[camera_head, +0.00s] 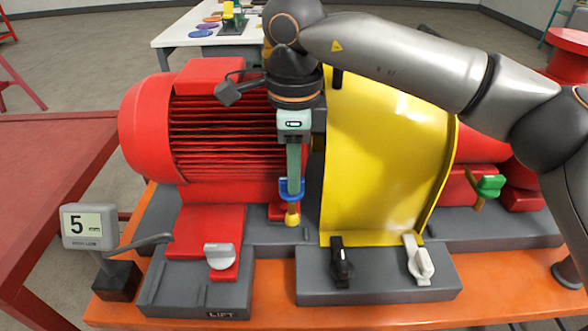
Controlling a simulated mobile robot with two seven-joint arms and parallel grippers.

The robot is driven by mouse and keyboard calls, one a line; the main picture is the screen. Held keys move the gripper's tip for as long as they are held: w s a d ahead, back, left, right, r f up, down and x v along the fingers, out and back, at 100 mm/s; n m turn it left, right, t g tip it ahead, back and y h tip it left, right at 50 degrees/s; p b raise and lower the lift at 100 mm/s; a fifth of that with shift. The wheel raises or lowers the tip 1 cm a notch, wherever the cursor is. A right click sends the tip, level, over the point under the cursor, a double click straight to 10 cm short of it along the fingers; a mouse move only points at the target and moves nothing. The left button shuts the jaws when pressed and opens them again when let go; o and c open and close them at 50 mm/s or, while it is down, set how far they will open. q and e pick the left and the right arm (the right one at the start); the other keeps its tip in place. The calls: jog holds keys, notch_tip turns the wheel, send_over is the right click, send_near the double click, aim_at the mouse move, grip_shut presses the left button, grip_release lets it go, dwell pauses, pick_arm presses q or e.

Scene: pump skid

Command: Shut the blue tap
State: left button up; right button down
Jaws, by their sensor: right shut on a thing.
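The blue tap (285,196) stands in front of the red motor, left of the yellow guard, with a brass-yellow lower part showing beneath its blue handle. My right gripper (294,180) reaches straight down from above and is shut on the blue tap's handle. The fingers cover part of the handle, so I cannot tell its exact turn. My left gripper is not in view.
The curved yellow guard (385,160) stands close right of the gripper. The ribbed red motor (150,125) is behind. A grey knob (219,256), black knob (341,262), white knob (418,260) and green tap (490,186) are nearby. A display (88,226) reads 5.

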jog(key=shift+r, duration=0.1)
jog(key=c, duration=0.8)
grip_release()
jog(key=shift+r, duration=0.1)
notch_tip(320, 180, up, 8)
jog(key=p, duration=0.5)
jog(key=shift+p, duration=0.35)
